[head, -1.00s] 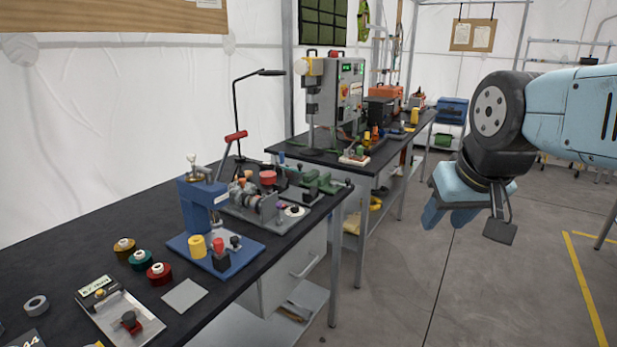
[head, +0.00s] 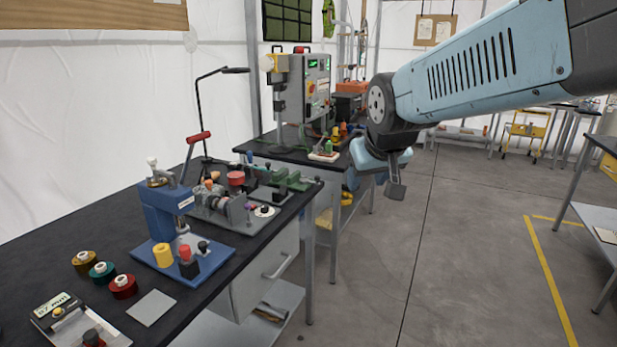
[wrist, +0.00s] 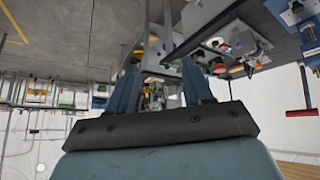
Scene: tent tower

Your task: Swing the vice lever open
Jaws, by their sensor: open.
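A green vice-like device (head: 292,181) sits at the right end of the near black bench in the head view. Its lever is too small to make out. My gripper (head: 366,177) is in the air to the right of that bench end, apart from the device. In the wrist view my gripper (wrist: 160,88) shows two blue fingers spread apart with nothing held between them. The wrist view is upside down, and the vice is not clear in it.
On the near bench (head: 60,232) stand a blue press (head: 165,212) with a red-handled lever, a grey winding device (head: 220,208) and several spools. A second bench (head: 262,150) with a grey machine (head: 315,90) stands behind. The floor (head: 455,260) to the right is clear.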

